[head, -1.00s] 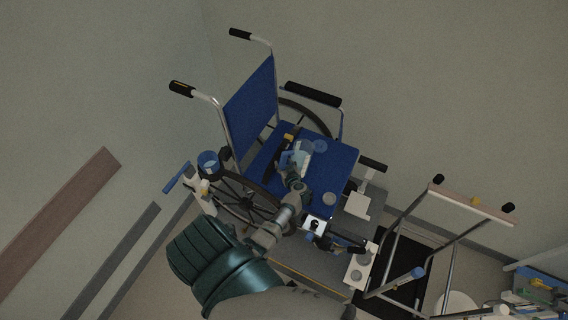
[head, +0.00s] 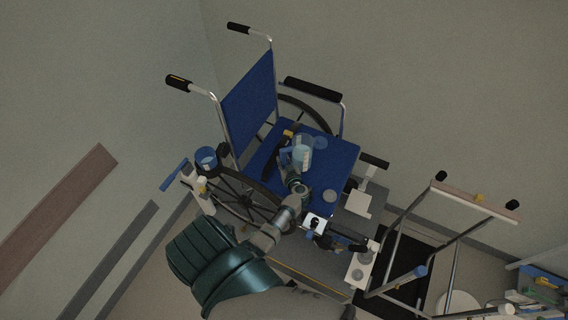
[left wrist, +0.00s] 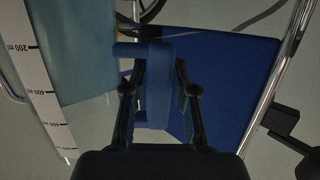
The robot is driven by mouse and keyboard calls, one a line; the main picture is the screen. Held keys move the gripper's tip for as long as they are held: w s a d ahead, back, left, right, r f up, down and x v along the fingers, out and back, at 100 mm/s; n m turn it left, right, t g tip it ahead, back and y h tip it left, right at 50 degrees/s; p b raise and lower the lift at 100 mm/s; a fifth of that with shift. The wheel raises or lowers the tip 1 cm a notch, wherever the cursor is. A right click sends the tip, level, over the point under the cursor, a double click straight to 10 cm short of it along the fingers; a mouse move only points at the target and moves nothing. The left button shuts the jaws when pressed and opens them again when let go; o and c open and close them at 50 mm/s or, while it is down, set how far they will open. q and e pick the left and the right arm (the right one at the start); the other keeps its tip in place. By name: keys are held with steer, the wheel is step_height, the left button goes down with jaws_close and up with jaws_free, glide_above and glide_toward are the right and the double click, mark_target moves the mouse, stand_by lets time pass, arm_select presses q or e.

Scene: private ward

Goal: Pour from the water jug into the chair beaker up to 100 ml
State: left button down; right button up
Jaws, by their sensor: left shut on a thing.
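The clear water jug (head: 303,154) is above the wheelchair seat, with pale blue water in it. In the left wrist view the jug (left wrist: 82,125) fills the left side; its white scale shows marks from 200 ml, and water reaches near 400 ml. My left gripper (head: 299,187) is shut on the jug's blue handle, which shows between the fingers in the left wrist view (left wrist: 158,85). A faint translucent round vessel (head: 320,143), perhaps the chair beaker, is on the seat just right of the jug. Its contents cannot be made out. My right gripper is not in view.
The blue wheelchair seat (head: 343,160) also bears a grey disc (head: 330,196). A blue cup (head: 206,159) is left of the wheelchair. A walking frame (head: 455,245) stands at the right. A shelf with several items (head: 540,285) is at the lower right corner.

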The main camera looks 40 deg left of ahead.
arm_select(q)
steer(key=shift+r+y, duration=0.2)
steer(key=shift+y, duration=0.1)
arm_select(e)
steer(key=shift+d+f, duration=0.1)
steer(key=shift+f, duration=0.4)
arm_select(q)
steer(key=shift+a+f+b, duration=0.5)
steer(key=shift+f, duration=0.35)
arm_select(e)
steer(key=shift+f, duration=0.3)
arm_select(q)
steer(key=shift+p, duration=0.45)
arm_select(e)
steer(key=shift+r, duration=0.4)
arm_select(q)
steer(key=shift+f, duration=0.3)
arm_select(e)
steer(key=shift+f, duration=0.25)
